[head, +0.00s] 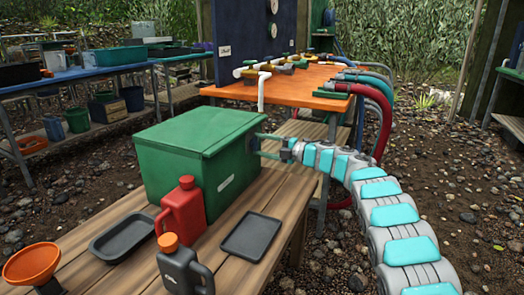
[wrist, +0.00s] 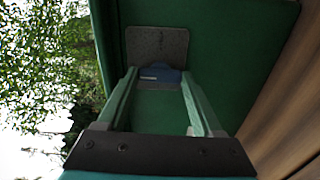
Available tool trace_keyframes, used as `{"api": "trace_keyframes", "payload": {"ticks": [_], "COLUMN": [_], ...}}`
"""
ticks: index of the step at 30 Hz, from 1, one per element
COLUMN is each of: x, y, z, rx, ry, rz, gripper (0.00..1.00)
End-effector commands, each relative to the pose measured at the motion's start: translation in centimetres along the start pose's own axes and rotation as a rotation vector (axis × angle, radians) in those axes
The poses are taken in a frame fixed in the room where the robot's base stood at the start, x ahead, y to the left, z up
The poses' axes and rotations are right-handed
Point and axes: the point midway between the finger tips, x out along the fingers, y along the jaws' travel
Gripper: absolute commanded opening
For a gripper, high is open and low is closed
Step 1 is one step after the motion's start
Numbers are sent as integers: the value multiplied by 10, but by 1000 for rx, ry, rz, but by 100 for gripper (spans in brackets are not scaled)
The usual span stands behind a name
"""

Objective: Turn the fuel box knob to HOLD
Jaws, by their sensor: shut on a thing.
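The green fuel box (head: 190,160) stands on the wooden bench with its lid shut. A grey plate (wrist: 158,42) is fixed to its right side, with faint markings too small to read. A blue knob (wrist: 160,76) with a small pale mark sits at the plate's edge in the wrist view. My gripper (head: 262,143) reaches the box's side from the right. In the wrist view its two green fingers are shut on the knob, one on each side. The knob is not clear in the head view, and I cannot read which setting it points to.
A red fuel can (head: 181,212), a dark can with an orange cap (head: 183,268), a black tray (head: 121,238), a flat dark tray (head: 251,236) and an orange funnel (head: 33,263) stand on the bench (head: 215,262). An orange table (head: 290,86) with pipes and hoses stands behind.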

Motion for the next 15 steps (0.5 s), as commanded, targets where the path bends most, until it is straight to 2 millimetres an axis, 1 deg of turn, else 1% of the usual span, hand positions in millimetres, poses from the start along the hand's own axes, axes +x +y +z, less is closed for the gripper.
{"api": "trace_keyframes", "payload": {"ticks": [1, 6, 15], "x": [0, 1, 1], "y": [-3, -2, -2], "z": [-1, -1, -1], "rx": [-14, -48, -58], "ry": [3, 3, 3], "rz": [-3, -3, -3], "gripper": [12, 12, 12]}}
